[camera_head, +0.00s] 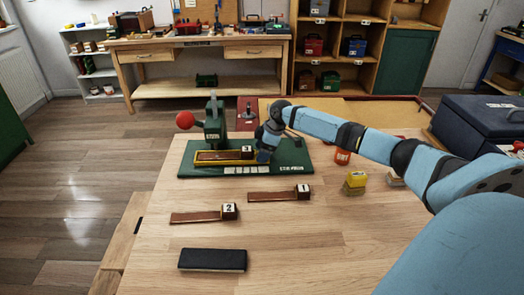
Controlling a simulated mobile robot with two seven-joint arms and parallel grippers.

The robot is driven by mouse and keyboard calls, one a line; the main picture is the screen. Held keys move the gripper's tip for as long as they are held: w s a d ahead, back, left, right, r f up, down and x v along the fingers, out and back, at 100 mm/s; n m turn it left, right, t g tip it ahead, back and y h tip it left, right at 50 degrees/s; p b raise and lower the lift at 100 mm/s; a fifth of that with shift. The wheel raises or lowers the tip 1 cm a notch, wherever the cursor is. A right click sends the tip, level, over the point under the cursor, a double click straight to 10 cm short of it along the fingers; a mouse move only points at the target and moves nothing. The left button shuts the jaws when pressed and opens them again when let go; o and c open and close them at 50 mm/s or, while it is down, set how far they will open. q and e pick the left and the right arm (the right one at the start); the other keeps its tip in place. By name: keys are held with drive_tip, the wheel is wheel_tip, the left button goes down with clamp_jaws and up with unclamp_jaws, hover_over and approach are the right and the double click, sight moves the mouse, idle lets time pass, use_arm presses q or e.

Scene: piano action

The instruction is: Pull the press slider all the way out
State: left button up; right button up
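The green press (214,125) with a red ball handle (184,120) stands on a green base plate (291,168) on the wooden table. The yellow-edged slider (222,163) lies on the base in front of the press column, holding a brown wooden piece (218,155) with a block marked 3 (247,152). My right gripper (263,157) is down at the slider's right end, beside block 3. Its fingers are small and dark, so I cannot tell whether they are shut or touch the slider. My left gripper is not in view.
Two brown pieces marked 1 (280,195) and 2 (203,215) lie in front of the base. A black pad (212,259) lies nearer. Yellow blocks (355,183) and a red-orange container (342,156) stand to the right, near my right arm. The front middle table is clear.

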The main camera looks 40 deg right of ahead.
sight(290, 158)
drive_tip(key=c, duration=0.6)
drive_tip(key=shift+s+d+r+p, duration=0.2)
drive_tip(key=shift+s+d+p, duration=0.85)
drive_tip(key=shift+d, duration=0.15)
drive_tip(key=shift+c, duration=0.2)
drive_tip(key=s+d+p, duration=0.1)
drive_tip(key=s+d, duration=0.1)
drive_tip(key=d, duration=0.1)
drive_tip(key=s+d+p, duration=0.1)
drive_tip(key=s+d, duration=0.2)
drive_tip(key=shift+f, duration=0.15)
drive_tip(key=shift+s+d, duration=0.1)
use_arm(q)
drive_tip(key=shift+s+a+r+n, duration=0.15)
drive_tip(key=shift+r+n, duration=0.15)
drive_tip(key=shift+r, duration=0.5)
use_arm(e)
drive_tip(key=shift+f, duration=0.1)
drive_tip(key=o, duration=0.9)
drive_tip(key=shift+d, duration=0.1)
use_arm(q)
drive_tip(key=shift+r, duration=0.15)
use_arm(e)
drive_tip(key=shift+o, duration=0.2)
drive_tip(key=shift+s, duration=0.1)
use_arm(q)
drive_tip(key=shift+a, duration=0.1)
